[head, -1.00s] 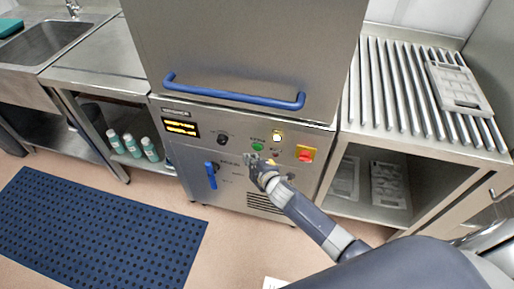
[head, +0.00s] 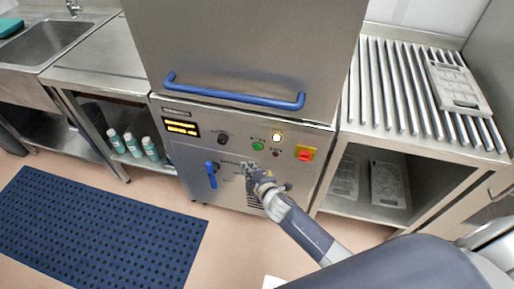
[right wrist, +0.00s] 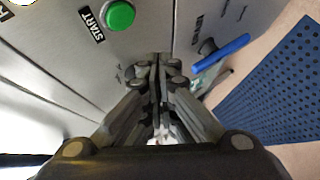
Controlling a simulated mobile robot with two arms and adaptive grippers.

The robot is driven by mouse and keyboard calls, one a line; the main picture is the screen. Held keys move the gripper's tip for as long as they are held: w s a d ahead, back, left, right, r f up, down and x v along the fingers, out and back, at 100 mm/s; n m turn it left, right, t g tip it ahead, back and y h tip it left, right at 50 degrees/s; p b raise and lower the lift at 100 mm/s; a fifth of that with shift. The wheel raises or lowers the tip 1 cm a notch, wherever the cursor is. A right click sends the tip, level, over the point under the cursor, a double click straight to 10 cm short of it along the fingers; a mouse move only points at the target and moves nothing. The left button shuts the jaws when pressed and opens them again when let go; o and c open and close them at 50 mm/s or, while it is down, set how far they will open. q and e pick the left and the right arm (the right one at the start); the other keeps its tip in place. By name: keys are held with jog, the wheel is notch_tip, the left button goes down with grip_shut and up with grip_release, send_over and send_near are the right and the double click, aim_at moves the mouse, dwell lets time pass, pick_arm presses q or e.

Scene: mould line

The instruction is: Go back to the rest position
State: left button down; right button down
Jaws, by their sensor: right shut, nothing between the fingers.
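My right gripper (head: 250,170) is shut and empty in front of the machine's lower panel, just below the green start button (head: 258,146). In the right wrist view its fingers (right wrist: 157,65) are together, with the green button (right wrist: 120,15) marked START beyond them. The machine (head: 240,60) is a steel hood unit with a blue bar handle (head: 235,92). Its hood appears shut. A white lamp (head: 277,138) is lit, and the display (head: 181,127) shows yellow text. My left gripper is not in view.
A blue lever (head: 211,175) sticks out of the panel left of my gripper, and a red switch (head: 305,154) is at right. A roller table (head: 400,110) holds a grey mould (head: 460,88). A blue perforated mat (head: 95,235) lies on the floor at left.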

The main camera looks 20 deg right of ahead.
jog(key=s+d+f+m+g+h, duration=0.1)
jog(key=s+d+f+m+g, duration=0.2)
jog(key=s+f, duration=0.9)
jog(key=s+d+f+m+g, duration=0.2)
jog(key=s+f+m+g, duration=0.2)
jog(key=s+f, duration=0.7)
jog(key=s+d+f+m+g, duration=0.1)
jog(key=s+f, duration=0.3)
jog(key=s, duration=0.4)
jog(key=s+d+f+m+g, duration=0.1)
jog(key=s+f+m+g, duration=0.1)
jog(key=s, duration=0.7)
jog(key=s+d+f+m+g, duration=0.1)
jog(key=s+f+m+g, duration=0.1)
jog(key=s+f, duration=0.4)
jog(key=s+m, duration=0.1)
jog(key=s, duration=0.2)
jog(key=shift+s+f, duration=0.15)
jog(key=shift+f, duration=0.1)
